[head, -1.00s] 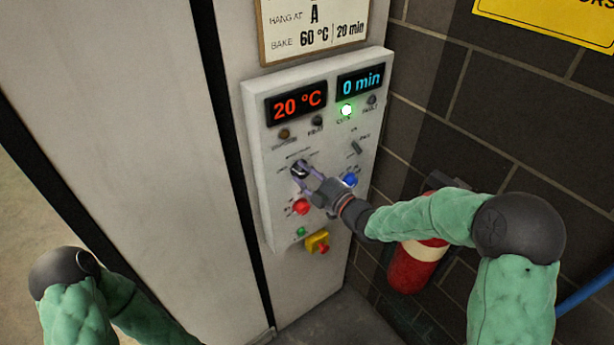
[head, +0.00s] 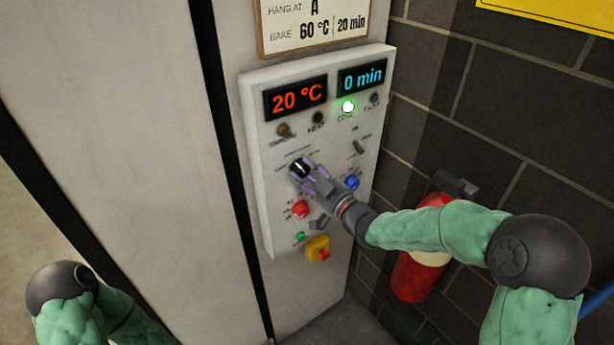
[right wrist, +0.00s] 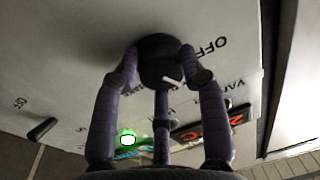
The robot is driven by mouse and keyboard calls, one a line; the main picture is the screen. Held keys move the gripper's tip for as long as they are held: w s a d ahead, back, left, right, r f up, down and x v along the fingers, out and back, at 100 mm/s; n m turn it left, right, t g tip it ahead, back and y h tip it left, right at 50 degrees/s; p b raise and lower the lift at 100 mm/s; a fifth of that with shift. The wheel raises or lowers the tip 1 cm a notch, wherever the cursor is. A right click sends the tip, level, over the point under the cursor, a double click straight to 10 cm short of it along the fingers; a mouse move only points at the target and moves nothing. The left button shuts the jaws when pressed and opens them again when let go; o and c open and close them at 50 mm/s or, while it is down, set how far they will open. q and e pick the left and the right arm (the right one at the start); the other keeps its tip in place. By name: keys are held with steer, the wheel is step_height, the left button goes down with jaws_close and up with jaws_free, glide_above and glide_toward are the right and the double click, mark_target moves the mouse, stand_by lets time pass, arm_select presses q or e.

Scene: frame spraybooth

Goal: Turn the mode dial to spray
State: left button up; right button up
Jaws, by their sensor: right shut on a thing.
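The mode dial (head: 300,168) is a black round knob with a white pointer mark, on the white control panel (head: 258,140). In the right wrist view the dial (right wrist: 160,60) is between my fingers, with "OFF" printed beside it on the panel. My right gripper (head: 305,172) is shut on the dial; its purple fingers (right wrist: 160,75) surround it. Part of the panel lettering around the dial is hidden or too small to read. My left arm shows at the lower left in the head view, but its gripper is out of view.
Displays read 20 °C (head: 297,98) and 0 min (head: 362,78). A red extinguisher (head: 416,278) hangs on the dark brick wall.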

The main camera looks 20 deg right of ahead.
steer(key=shift+w+r, duration=0.1)
steer(key=shift+r, duration=0.25)
steer(key=o, duration=1)
steer(key=shift+c, duration=0.2)
steer(key=shift+o, duration=0.9)
steer(key=shift+f, duration=0.15)
steer(key=shift+s+d+f, duration=0.15)
steer(key=shift+s, duration=0.25)
steer(key=v, duration=1.1)
